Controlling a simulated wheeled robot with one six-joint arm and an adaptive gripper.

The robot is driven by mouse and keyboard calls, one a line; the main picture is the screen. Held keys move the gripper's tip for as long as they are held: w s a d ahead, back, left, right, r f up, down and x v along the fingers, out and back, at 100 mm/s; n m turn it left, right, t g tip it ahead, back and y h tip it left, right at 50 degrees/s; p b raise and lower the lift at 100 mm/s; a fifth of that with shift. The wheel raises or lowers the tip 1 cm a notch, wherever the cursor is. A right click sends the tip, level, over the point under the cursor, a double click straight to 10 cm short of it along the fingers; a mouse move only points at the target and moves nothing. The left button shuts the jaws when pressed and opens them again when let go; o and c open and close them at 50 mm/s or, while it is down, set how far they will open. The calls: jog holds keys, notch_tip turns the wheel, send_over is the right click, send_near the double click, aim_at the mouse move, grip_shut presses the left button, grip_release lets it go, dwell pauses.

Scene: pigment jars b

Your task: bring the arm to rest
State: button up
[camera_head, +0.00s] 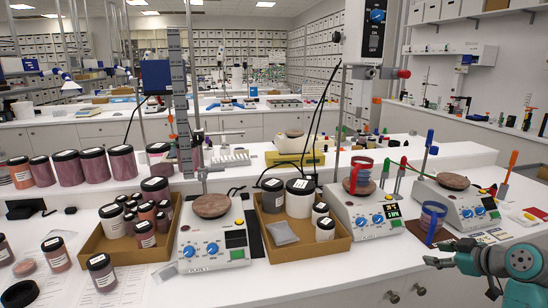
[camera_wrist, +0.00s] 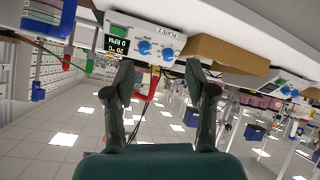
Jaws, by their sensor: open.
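My gripper (camera_head: 458,274) is at the lower right of the head view, in front of the bench's front edge. In the wrist view my gripper (camera_wrist: 160,70) shows two dark fingers spread apart with nothing between them. The wrist picture is upside down, with ceiling lights at the bottom. Beyond the fingertips is a white hotplate stirrer with a display and blue knobs (camera_wrist: 148,42). My teal arm links fill the lower right corner of the head view.
Close to my gripper are a blue-banded mug (camera_head: 432,218) and a right stirrer (camera_head: 468,212). Cardboard trays (camera_head: 302,246) with jars and loose jars (camera_head: 100,270) stand to the left. Clear bench front lies below the middle stirrer.

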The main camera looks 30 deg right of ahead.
jog(key=s+a+f+m+h, duration=0.1)
jog(key=a+f+m, duration=0.1)
jog(key=a+f, duration=1.1)
jog(key=s+a+f+m, duration=0.25)
jog(key=a+f, duration=0.75)
jog(key=a, duration=0.6)
jog(key=s+a+t, duration=0.2)
jog(key=s+a, duration=1.1)
jog(key=s, duration=0.1)
jog(key=s+a+r+n+y, duration=0.1)
jog(key=s+a+r, duration=0.1)
jog(key=s+r, duration=0.2)
jog(key=s+a+r+n+t+y, duration=0.1)
jog(key=s+a+r, duration=0.2)
jog(key=s, duration=0.6)
jog(key=shift+a+r+t+y, duration=0.2)
jog(key=shift+r+t+y, duration=0.1)
jog(key=shift+r, duration=0.3)
